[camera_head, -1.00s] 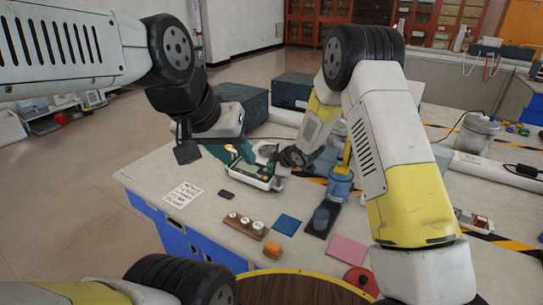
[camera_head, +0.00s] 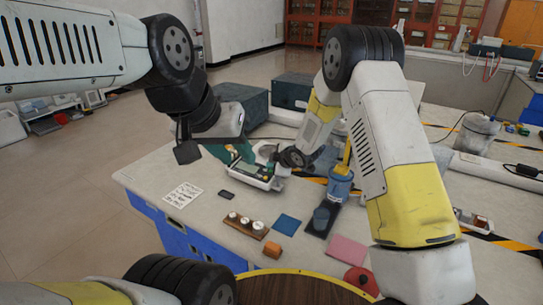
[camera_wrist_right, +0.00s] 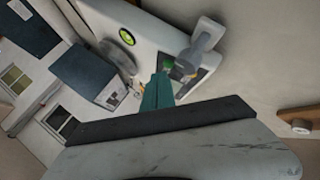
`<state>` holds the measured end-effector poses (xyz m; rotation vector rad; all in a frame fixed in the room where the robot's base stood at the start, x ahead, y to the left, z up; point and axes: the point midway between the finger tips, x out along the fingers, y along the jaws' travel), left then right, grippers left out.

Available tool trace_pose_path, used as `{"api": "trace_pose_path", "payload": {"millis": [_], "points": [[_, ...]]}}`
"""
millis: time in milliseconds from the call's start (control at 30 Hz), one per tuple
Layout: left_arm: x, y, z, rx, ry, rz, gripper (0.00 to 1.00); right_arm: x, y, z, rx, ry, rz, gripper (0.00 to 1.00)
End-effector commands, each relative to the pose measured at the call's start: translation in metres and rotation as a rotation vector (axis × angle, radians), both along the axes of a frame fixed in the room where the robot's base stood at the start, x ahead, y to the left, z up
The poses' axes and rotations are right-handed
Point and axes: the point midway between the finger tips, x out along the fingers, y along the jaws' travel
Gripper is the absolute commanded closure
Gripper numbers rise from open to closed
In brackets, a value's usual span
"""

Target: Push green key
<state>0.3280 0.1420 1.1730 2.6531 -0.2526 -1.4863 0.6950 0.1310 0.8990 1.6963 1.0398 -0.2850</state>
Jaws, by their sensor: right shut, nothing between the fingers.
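A white device (camera_head: 268,183) with a dark panel stands on the bench; it also shows in the right wrist view (camera_wrist_right: 98,12). There, a small green key (camera_wrist_right: 168,63) sits on the panel beside the teal fingertips of my right gripper (camera_wrist_right: 158,76). That gripper is shut and empty; I cannot tell whether its tip touches the key. A round green spot (camera_wrist_right: 126,34) lies farther along the white body. In the head view, teal fingers of my left gripper (camera_head: 240,153) are at the device's left end; their opening is unclear.
A wooden block with white knobs (camera_head: 245,225), a blue square (camera_head: 287,224) and an orange block (camera_head: 272,250) lie in front of the device. Dark boxes (camera_head: 292,90) stand behind it. A blue cylinder (camera_head: 340,185) stands at its right. A grey object (camera_wrist_right: 205,37) overhangs the device.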

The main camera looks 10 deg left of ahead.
Motion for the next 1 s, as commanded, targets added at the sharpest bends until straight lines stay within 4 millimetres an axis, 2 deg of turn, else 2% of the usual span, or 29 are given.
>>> {"api": "trace_pose_path", "payload": {"millis": [200, 1000], "points": [[0.0, 0.0, 0.0, 0.0, 0.0, 0.0, 0.64, 0.0015, -0.0007, -0.0067, 0.001, 0.0, -0.001, 1.0], [0.0, 0.0, 0.0, 0.0, 0.0, 0.0, 0.64, 0.0016, -0.0007, -0.0073, 0.0, -0.001, 0.0, 1.0]]}}
